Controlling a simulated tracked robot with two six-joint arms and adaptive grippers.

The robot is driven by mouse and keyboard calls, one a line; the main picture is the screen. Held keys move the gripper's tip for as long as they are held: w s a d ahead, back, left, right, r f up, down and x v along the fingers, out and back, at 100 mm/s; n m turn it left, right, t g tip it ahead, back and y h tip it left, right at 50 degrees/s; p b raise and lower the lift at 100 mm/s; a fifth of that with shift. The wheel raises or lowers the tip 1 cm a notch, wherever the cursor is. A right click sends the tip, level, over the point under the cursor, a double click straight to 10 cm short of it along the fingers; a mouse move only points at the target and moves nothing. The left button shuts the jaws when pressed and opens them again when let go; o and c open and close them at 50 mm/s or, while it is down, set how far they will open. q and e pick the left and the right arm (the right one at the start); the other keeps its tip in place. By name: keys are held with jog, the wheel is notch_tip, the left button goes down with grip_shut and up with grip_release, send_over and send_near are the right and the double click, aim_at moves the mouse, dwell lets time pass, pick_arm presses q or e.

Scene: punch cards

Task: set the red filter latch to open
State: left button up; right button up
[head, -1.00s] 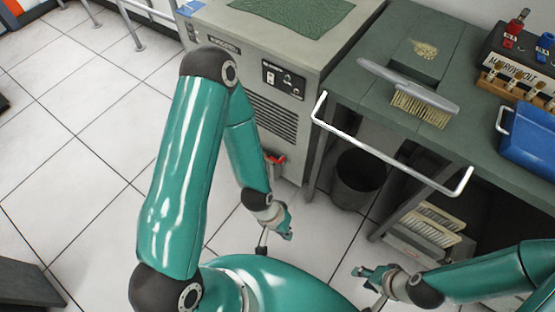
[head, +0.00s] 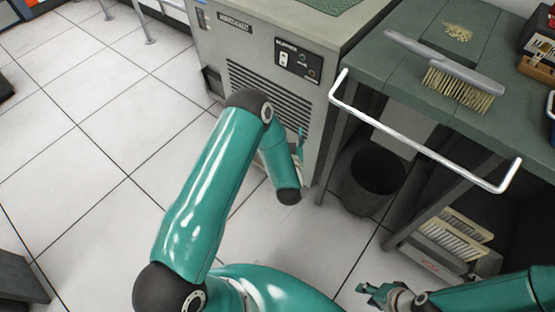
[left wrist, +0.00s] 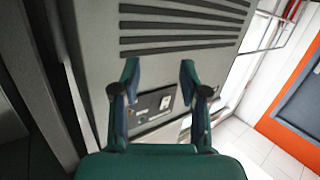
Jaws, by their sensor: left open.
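The red latch does not show in either view now; in the head view my left arm covers the lower front of the grey cabinet (head: 262,28) where red showed earlier. My left gripper shows only in part in the head view (head: 299,146), close to the right side of the cabinet's vented front. In the left wrist view my left gripper (left wrist: 159,78) is open, with nothing between its fingers. Slots and a dark panel (left wrist: 152,107) of the cabinet lie beyond them. My right gripper (head: 371,293) is low at the bottom right, away from the cabinet; its jaws are too small to read.
A green bench (head: 385,60) with a white rail (head: 425,150) stands right of the cabinet. A brush (head: 455,80) lies on it. A dark bin (head: 372,180) and a box of cards (head: 450,240) are below.

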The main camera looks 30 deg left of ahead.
pick_arm(q)
jog(key=s+f+n+y+b, duration=0.1)
jog(key=s+f+y+b, duration=0.2)
jog(key=f+b, duration=2.1)
jog(key=w+a+f, duration=0.1)
jog(key=w+a, duration=0.2)
jog(key=w, duration=0.1)
jog(key=w+a+f, duration=0.2)
jog(key=w+a, duration=0.1)
jog(key=a, duration=0.1)
jog(key=w+a+f, duration=0.1)
jog(key=w+a, duration=0.3)
jog(key=shift+w+a+f, duration=0.2)
jog(key=shift+w+f, duration=0.1)
jog(key=shift+w+a+r, duration=0.1)
jog(key=shift+w+a, duration=0.2)
pick_arm(e)
notch_tip(320, 180, down, 27)
jog(key=shift+f, duration=0.2)
pick_arm(q)
grip_shut()
